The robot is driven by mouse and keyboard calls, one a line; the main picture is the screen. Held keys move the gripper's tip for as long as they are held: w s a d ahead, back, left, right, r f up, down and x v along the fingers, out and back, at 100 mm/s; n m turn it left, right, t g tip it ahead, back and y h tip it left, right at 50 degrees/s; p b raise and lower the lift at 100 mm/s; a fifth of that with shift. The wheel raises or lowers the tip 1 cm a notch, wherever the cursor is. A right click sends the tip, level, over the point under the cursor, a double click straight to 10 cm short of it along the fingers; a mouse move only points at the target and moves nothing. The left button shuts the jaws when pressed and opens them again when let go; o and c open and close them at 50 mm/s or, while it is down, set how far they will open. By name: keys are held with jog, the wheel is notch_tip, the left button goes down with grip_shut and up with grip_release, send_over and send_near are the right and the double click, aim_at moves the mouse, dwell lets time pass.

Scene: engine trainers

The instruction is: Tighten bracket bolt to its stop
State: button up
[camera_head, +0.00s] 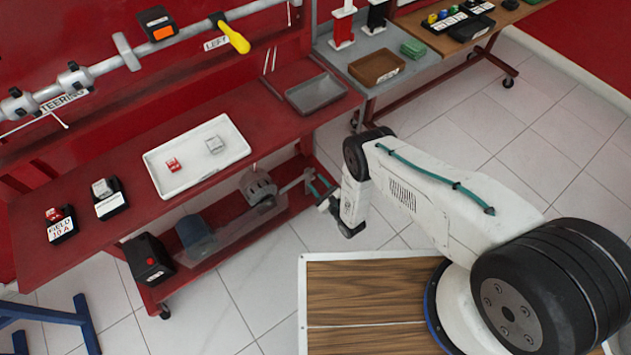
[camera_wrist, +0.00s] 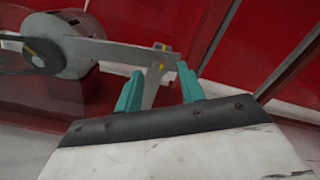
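A grey alternator-like unit (camera_head: 258,187) sits on the lower shelf of the red bench; its round body also shows at the upper left of the wrist view (camera_wrist: 65,50). A flat grey bracket (camera_wrist: 115,52) runs right from it. A small yellowish bolt head (camera_wrist: 163,47) shows near the bracket's right end. A grey strip (camera_wrist: 152,88) hangs down from that end. My gripper (camera_wrist: 159,72) is open, its teal fingers on either side of the strip, below the bolt. In the head view my gripper (camera_head: 323,194) is at the bench's right end, partly hidden by my arm.
The red bench top (camera_head: 90,220) is above the lower shelf. A white tray (camera_head: 160,186) with two small parts and a grey tray (camera_head: 315,93) lie on top. A red bench leg (camera_head: 306,146) stands close to my gripper.

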jog(key=v, duration=0.6)
dwell(0.5)
